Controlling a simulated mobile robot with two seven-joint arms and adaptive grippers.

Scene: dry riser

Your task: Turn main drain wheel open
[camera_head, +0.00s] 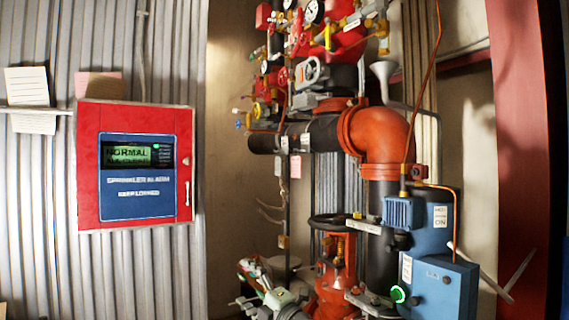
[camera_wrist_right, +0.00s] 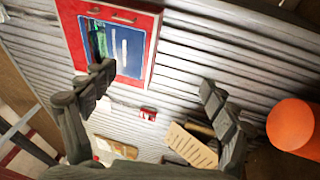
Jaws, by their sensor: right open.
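A black handwheel (camera_head: 335,221) sits flat on top of a red-orange valve (camera_head: 335,280) with a brass-coloured stem, low in the middle of the head view. I cannot tell by a label which wheel is the main drain wheel. My right gripper (camera_head: 243,282) is open at the bottom of the head view, left of and below the black wheel, apart from it. In the right wrist view its fingers (camera_wrist_right: 158,88) are spread, with nothing held between them. My left gripper is not in view.
A red alarm panel (camera_head: 186,160) hangs on the corrugated wall at left. A large orange elbow pipe (camera_head: 385,135) and a blue motor unit (camera_head: 430,285) with a green-lit button stand at right. Gauges and small valves crowd the top. The right wrist view shows an orange round thing (camera_wrist_right: 294,125).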

